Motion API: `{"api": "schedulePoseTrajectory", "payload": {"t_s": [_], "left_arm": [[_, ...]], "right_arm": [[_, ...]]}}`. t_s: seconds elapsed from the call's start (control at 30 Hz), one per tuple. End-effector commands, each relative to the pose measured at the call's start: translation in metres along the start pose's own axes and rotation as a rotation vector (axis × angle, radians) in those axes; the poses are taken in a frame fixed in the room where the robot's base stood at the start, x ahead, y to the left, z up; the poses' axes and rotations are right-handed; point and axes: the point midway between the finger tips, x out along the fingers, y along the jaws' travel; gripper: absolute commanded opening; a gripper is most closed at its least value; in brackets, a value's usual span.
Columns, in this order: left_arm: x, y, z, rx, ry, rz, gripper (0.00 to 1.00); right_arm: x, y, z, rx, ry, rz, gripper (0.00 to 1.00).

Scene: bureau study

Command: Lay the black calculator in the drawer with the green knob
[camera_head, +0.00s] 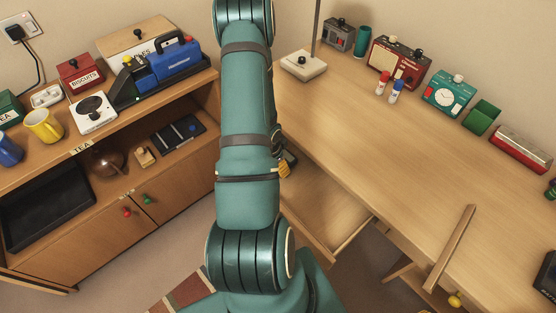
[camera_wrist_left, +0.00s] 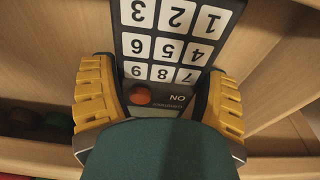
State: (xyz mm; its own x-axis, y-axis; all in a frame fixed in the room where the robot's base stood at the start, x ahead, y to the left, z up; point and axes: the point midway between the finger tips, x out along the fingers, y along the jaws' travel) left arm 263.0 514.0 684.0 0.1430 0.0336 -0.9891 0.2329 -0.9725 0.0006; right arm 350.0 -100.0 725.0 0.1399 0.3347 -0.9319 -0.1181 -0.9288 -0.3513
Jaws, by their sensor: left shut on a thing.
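In the left wrist view the black calculator (camera_wrist_left: 178,45), with white number keys and a red ON button, is between the yellow fingers of my left gripper (camera_wrist_left: 160,82), which is shut on it. Pale wooden panels surround it. In the head view my arm hides most of this gripper; one yellow finger and a dark bit of the calculator (camera_head: 291,158) show beside the arm, over an open desk drawer (camera_head: 325,205). The inside of that drawer that shows is bare. Its knob is hidden, so I cannot tell its colour. My right gripper is not in view.
The desk top (camera_head: 400,140) is mostly clear, with a lamp base (camera_head: 303,66), two markers and a radio (camera_head: 400,58) at the back. Another wooden front (camera_head: 450,248) with a yellow knob (camera_head: 455,299) stands out at right. A cluttered cabinet (camera_head: 90,230) stands left, with red and green door knobs.

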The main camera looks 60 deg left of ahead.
Motion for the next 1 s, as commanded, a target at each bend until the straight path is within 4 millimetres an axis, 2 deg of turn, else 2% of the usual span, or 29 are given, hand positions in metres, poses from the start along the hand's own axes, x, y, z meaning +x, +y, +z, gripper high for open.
{"api": "schedulePoseTrajectory", "payload": {"t_s": [0.13, 0.37, 0.5, 0.87, 0.9, 0.93, 1.0], "left_arm": [[0.005, -0.003, -0.003, 0.000, 0.002, -0.001, 0.34], [0.009, -0.025, -0.032, -0.003, 0.002, -0.002, 0.34], [0.021, -0.023, -0.030, -0.001, -0.002, 0.001, 0.34], [0.024, -0.023, -0.029, -0.001, 0.000, 0.000, 0.34], [0.023, -0.023, -0.029, -0.001, -0.001, 0.000, 0.93], [0.023, -0.023, -0.029, -0.001, -0.001, 0.000, 1.00], [0.022, -0.023, -0.029, -0.001, 0.000, 0.000, 1.00]], "right_arm": [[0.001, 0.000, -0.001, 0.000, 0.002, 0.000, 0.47], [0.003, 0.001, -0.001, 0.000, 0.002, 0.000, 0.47], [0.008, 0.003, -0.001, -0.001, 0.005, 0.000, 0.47], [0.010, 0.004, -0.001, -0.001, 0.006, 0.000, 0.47], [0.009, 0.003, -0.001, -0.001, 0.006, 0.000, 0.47], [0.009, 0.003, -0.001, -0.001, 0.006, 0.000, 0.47], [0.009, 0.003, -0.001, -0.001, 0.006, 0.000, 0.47]]}}
